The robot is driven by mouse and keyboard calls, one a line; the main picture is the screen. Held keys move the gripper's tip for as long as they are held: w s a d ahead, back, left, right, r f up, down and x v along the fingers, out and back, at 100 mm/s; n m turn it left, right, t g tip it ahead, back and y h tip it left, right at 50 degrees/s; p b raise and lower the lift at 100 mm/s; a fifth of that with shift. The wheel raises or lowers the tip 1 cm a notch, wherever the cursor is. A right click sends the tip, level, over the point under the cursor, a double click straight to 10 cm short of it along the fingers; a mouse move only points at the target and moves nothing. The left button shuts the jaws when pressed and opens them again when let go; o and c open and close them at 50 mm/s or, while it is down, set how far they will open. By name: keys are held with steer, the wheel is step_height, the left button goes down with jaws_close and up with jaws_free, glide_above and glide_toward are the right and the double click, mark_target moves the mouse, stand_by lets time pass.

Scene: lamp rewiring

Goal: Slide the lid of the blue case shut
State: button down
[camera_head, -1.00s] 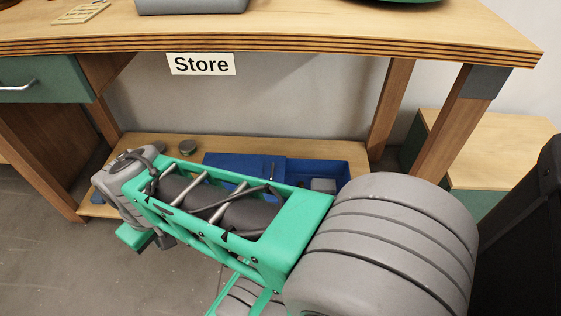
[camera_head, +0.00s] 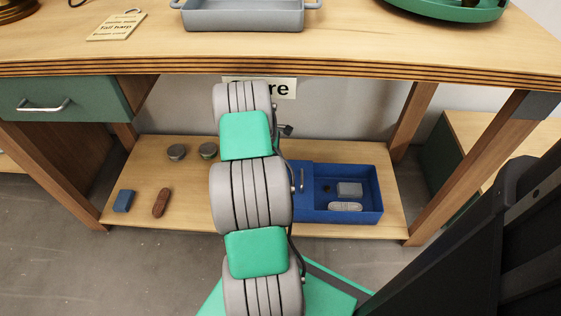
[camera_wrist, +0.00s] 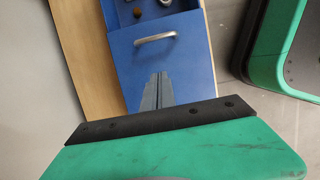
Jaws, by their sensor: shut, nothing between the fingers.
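The blue case (camera_head: 350,219) lies on the low shelf under the workbench, its right part open. Its blue lid (camera_head: 301,207) covers the left part and carries a small metal handle (camera_head: 302,181). My arm hides the lid's left end in the head view. In the wrist view the lid (camera_wrist: 195,62) and its handle (camera_wrist: 155,38) are in front of my gripper (camera_wrist: 158,76). The gripper is shut and empty, its fingertips over the lid just short of the handle. I cannot tell whether they touch the lid. My gripper is hidden in the head view.
A grey box (camera_head: 349,189) and a pale oblong item (camera_head: 345,207) lie in the open part. On the shelf (camera_head: 150,226) are two round tins (camera_head: 176,152) (camera_head: 208,150), a blue block (camera_head: 123,201) and a brown oval item (camera_head: 161,202). The workbench top (camera_head: 370,45) overhangs the shelf; table legs (camera_head: 410,120) flank it.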

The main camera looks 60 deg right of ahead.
steer(key=b, duration=0.3)
glide_above(295, 182)
steer(key=w+a, duration=0.2)
steer(key=w, duration=0.1)
steer(key=f, duration=0.8)
steer(key=shift+w+d, duration=0.2)
steer(key=shift+s+d+b, duration=0.25)
steer(key=shift+s+d, duration=0.1)
steer(key=shift+s, duration=0.3)
steer(key=shift+s+d+b, duration=0.25)
steer(key=shift+s+d, duration=0.05)
steer(key=shift+s, duration=0.3)
steer(key=shift+s+d+r, duration=0.1)
steer(key=shift+s+d, duration=0.05)
steer(key=shift+s, duration=0.25)
steer(key=shift+s, duration=0.1)
